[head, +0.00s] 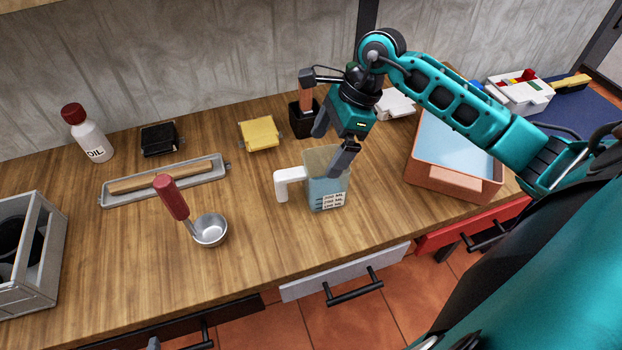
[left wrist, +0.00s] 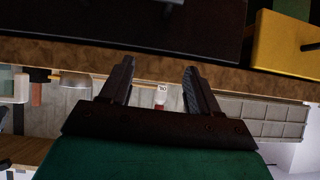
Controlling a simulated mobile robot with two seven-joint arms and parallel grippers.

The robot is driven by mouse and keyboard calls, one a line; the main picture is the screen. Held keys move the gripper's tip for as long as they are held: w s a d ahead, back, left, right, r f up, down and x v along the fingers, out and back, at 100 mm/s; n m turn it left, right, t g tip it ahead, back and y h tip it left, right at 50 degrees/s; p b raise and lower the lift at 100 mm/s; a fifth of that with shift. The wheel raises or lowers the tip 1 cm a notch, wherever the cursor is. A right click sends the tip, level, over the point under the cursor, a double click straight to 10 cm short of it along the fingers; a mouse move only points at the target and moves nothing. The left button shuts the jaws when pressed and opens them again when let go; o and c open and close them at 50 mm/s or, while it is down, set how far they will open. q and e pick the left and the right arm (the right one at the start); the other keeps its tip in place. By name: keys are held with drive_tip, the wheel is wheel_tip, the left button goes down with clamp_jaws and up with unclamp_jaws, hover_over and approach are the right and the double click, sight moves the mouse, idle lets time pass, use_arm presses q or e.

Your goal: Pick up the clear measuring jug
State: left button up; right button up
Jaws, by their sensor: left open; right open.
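The clear measuring jug (head: 327,187) stands upright on the wooden worktop in the head view, with a white handle on its left and printed marks on its front. My right gripper (head: 333,152) is just above the jug, with one finger in front of its right side and the other finger behind and to the left of the rim. Its fingers are spread; I cannot tell whether they touch the jug. My left gripper (left wrist: 158,80) shows in the left wrist view, open with nothing between its fingers. The jug cannot be made out in that view.
A ladle (head: 209,230) with a red handle lies left of the jug. An orange container (head: 455,184) stands to the right. Behind are a yellow tin (head: 260,133), a dark holder (head: 303,120) and an oil bottle (head: 88,137). A grey crate (head: 45,262) stands far left.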

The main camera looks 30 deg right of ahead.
sight(312, 173)
drive_tip(key=x, duration=0.8)
drive_tip(key=shift+f, duration=0.1)
drive_tip(key=shift+w, duration=0.1)
drive_tip(key=c, duration=0.9)
